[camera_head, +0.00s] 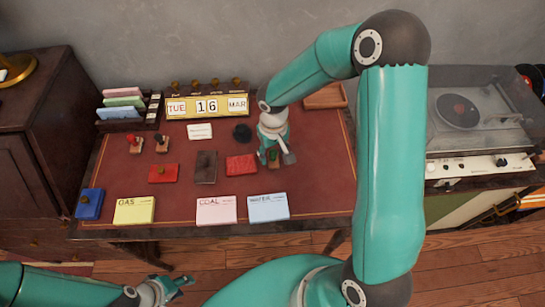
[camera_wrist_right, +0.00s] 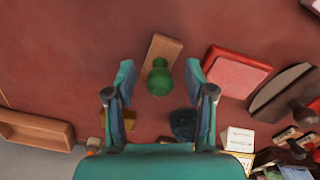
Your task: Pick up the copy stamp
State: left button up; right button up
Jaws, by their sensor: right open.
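A stamp with a green knob handle (camera_wrist_right: 159,78) and a wooden base (camera_wrist_right: 163,48) lies on the red desk top. No label on it is readable, so I cannot tell if it is the copy stamp. My right gripper (camera_head: 276,153) is above it, near the desk's right part, and hides most of it in the head view. In the right wrist view the right gripper (camera_wrist_right: 160,68) is open, with its fingers on either side of the green handle and nothing held. Two other stamps, one with a red handle (camera_head: 134,140), stand at left. My left gripper (camera_head: 172,287) is low, in front of the desk.
A red ink pad (camera_head: 240,164) and a dark brown block (camera_head: 205,167) lie left of the right gripper. A round black object (camera_head: 242,133) is close by. A calendar (camera_head: 207,106) stands behind. Paper pads (camera_head: 268,207) line the front edge. A turntable (camera_head: 458,110) is at right.

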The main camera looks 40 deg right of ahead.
aim_at(273, 150)
jog(key=shift+f, duration=0.25)
grip_shut()
jog(key=shift+r, duration=0.15)
notch_tip(273, 150, up, 20)
dwell(0.7)
